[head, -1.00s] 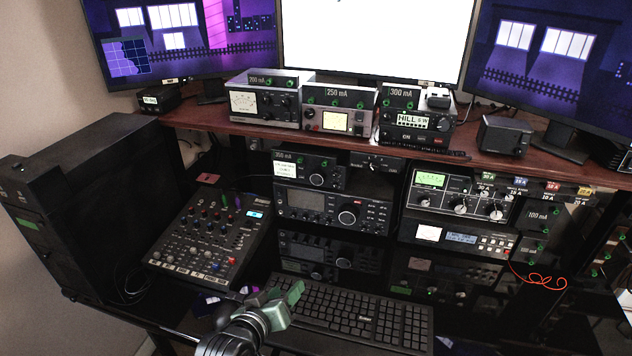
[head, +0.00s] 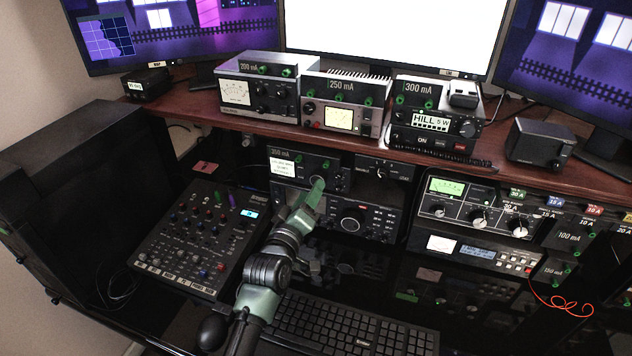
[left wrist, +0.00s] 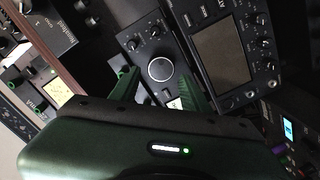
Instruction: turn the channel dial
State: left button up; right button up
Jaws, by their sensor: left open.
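A black tuner box (head: 335,172) with a white label sits on top of the radio stack below the wooden shelf. Its round silver-faced dial (left wrist: 160,69) shows in the left wrist view, with no readable channel marking. My left gripper (head: 316,188) is at the front of this box in the head view and partly covers the dial. In the left wrist view its two green fingers (left wrist: 158,77) are spread apart, one on each side of the dial in the picture. I cannot tell whether they touch it. My right gripper is in neither current view.
A larger radio with a display and big knob (head: 352,219) is just below the box. The shelf edge (head: 270,128) runs above. A mixer (head: 190,245) stands to the left, a keyboard (head: 345,325) in front, and a meter unit (head: 470,208) to the right.

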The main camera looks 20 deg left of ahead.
pick_arm(q)
jog(key=shift+w+f, duration=0.1)
jog(key=shift+w, duration=2.05)
jog(key=c, duration=0.9)
grip_shut()
pick_arm(e)
jog(key=shift+w+r, duration=0.25)
jog(key=shift+w, duration=0.3)
pick_arm(q)
jog(key=shift+d+m+p, duration=0.1)
jog(key=shift+m+p, duration=0.2)
jog(key=shift+m, duration=0.1)
pick_arm(e)
jog(key=shift+r, duration=0.15)
pick_arm(q)
jog(key=shift+f+m+p, duration=0.1)
jog(key=shift+m+p, duration=1.45)
jog(key=shift+m, duration=5.85)
pick_arm(e)
jog(key=shift+w+r, duration=0.15)
jog(key=shift+r, duration=1.4)
